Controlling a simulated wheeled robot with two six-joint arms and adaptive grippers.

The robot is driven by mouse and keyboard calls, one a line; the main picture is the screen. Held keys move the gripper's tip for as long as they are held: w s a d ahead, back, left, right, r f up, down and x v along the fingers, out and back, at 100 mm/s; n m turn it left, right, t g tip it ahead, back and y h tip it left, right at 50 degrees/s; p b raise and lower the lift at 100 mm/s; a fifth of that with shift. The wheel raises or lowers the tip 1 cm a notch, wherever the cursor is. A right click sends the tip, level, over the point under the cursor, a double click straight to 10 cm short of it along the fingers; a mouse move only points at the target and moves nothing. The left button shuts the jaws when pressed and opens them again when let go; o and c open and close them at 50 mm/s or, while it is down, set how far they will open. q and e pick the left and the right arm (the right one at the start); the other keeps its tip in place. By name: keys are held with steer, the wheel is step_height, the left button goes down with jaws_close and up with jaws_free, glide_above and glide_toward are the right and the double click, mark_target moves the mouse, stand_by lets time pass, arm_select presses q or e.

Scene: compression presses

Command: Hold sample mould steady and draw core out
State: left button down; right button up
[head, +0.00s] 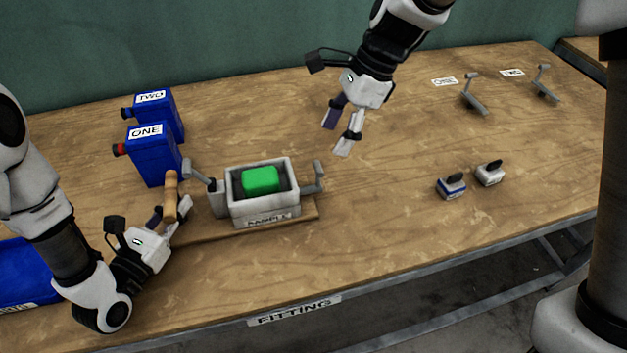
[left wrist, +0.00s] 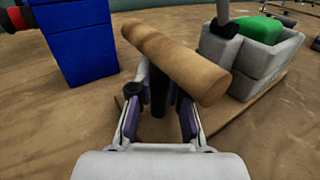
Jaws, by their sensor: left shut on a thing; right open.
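The grey sample mould (head: 265,208), labelled SAMPLE, sits on a wooden board (head: 308,212) with a green block (head: 260,180) inside its open top. The mould and block also show at the upper right of the left wrist view. My right gripper (head: 338,137) is open and empty, above the table behind and right of the mould.
Grey levers stand at the mould's left (head: 199,174) and right (head: 318,177) ends. Blue containers ONE (head: 152,160) and TWO (head: 168,112) stand behind left. Two small blocks (head: 451,187) (head: 489,173) and two grey levers (head: 473,95) (head: 546,83) lie right. Table between is clear.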

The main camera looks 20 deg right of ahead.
mark_target(319, 166)
steer(key=x, duration=0.9)
steer(key=shift+f, duration=0.1)
jaws_close()
